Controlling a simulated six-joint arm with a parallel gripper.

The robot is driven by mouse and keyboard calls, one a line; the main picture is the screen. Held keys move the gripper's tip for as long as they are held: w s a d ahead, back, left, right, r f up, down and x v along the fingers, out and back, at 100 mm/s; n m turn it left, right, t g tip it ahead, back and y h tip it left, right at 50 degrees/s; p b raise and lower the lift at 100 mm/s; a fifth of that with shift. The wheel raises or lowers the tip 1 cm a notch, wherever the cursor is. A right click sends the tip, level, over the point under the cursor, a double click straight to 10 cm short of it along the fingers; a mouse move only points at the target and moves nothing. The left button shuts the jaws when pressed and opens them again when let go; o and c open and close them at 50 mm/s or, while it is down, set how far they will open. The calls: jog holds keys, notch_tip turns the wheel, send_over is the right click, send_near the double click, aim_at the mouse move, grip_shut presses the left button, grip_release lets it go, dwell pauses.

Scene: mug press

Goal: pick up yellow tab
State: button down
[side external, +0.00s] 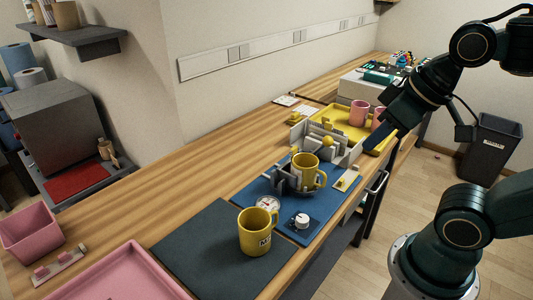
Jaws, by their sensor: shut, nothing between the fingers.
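A small yellow tab (342,184) appears to sit on a pale narrow holder (349,177) at the right edge of the blue mat (262,187). It is tiny in this view, so its exact shape is unclear. My gripper (385,137) is at the upper right, above and beyond the tab, close to the yellow tray. It is shut and empty, well apart from the tab. The fingertips are dark and hard to make out.
A yellow mug (305,167) stands in the press on the blue mat. Another yellow mug (254,238) stands on the dark mat (200,250). Pink mugs (359,111) stand by the yellow tray (340,121).

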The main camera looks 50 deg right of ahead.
jog(key=c, duration=1.4)
grip_release()
jog(key=shift+w, duration=0.1)
jog(key=w+d+f+n+g, duration=0.3)
jog(key=w+d+f+n, duration=0.2)
jog(key=w+d+n, duration=0.55)
jog(key=w+d+f+n+g, duration=0.2)
jog(key=d+f+n, duration=0.5)
jog(key=d+f, duration=0.4)
jog(key=shift+d+g, duration=0.3)
jog(key=shift+d, duration=0.45)
jog(key=shift+f+n, duration=0.15)
jog(key=shift+n, duration=0.1)
